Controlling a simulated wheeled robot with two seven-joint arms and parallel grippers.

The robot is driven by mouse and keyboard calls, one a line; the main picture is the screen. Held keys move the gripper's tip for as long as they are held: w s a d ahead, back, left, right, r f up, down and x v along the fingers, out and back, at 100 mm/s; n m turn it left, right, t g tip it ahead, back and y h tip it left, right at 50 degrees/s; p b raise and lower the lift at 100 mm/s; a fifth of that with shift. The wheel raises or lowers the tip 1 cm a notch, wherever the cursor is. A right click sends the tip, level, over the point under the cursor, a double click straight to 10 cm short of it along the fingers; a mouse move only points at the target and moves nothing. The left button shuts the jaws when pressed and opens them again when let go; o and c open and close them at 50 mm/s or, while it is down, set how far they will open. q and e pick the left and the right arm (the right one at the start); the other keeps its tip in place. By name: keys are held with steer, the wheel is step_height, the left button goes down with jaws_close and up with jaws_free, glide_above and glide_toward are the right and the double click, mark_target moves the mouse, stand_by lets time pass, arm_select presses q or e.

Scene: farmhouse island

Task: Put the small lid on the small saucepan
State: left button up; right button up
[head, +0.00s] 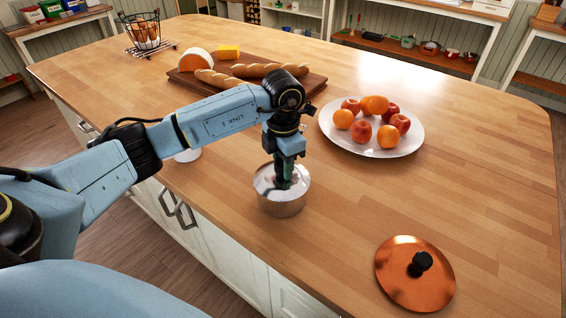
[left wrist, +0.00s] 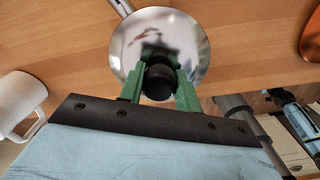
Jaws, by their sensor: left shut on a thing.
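The small saucepan (head: 284,208) is a shiny steel pot near the island's front edge. In the left wrist view its handle (left wrist: 121,5) sticks out at the top. The small lid (head: 263,182) is a shiny steel disc over the saucepan's mouth; it also shows in the left wrist view (left wrist: 190,32). My left gripper (head: 284,182) points down from above and is shut on the lid's black knob (left wrist: 158,82). The lid looks level and about centred on the pan. I cannot tell whether it rests on the rim or hangs just above. My right gripper is not in view.
A larger copper lid (head: 398,286) lies at the front right. A white plate of fruit (head: 335,133) stands behind the saucepan. A board (head: 313,84) with bread and cheese is farther back. A white mug (left wrist: 20,103) stands nearby, partly hidden by my arm.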

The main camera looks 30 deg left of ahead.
arm_select(q)
steer(key=shift+f, duration=0.2)
steer(key=o, duration=1.1)
steer(key=shift+o, duration=0.2)
steer(key=shift+r+p, duration=1.95)
steer(key=shift+r, duration=1.1)
